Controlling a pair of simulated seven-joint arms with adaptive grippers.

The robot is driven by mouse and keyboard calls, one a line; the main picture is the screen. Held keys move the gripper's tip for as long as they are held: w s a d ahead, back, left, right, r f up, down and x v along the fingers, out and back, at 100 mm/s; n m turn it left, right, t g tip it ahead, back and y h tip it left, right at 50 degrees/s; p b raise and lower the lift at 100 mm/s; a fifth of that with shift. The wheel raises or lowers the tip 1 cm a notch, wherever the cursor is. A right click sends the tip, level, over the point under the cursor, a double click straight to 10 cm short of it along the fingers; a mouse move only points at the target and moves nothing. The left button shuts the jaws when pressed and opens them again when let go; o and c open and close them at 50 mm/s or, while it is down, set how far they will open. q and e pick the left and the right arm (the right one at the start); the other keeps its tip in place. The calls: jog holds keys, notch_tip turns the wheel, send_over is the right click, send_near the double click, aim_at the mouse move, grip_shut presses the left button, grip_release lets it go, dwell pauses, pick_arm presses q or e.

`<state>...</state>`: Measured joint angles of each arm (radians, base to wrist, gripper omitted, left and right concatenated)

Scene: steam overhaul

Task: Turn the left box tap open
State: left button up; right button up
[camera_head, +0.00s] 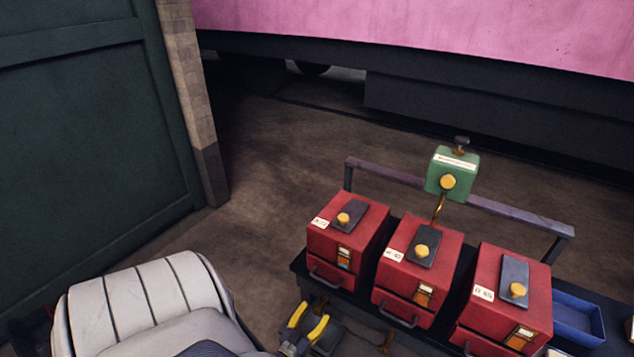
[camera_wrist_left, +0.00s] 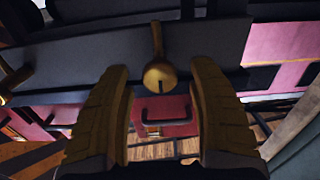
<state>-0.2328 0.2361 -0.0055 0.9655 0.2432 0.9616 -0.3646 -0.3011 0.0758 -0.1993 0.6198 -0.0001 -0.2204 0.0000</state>
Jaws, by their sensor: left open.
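Three red boxes stand in a row on a dark bench; the left box (camera_head: 340,243) has a yellow knob (camera_head: 343,218) on a dark plate on top. My left gripper (camera_head: 308,322) is open in front of and below it, yellow fingers spread. In the left wrist view, a brass tap (camera_wrist_left: 158,58) with a round end lies between and beyond the two fingers (camera_wrist_left: 163,110), apart from both. A second brass tap (camera_wrist_left: 14,80) shows at that view's left edge. In the head view my gripper seems to hide the left box's tap. My right gripper is not seen.
The middle red box (camera_head: 413,270) and right red box (camera_head: 495,310) stand close by. A green box (camera_head: 453,172) with a yellow knob rises behind them, near a rail (camera_head: 510,213). A blue tray (camera_head: 578,318) is at the right. Floor is clear to the left.

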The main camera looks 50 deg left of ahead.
pick_arm(q)
jog(key=shift+w+a, duration=0.2)
jog(key=shift+w, duration=0.4)
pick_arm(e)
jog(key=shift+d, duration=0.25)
pick_arm(q)
grip_shut()
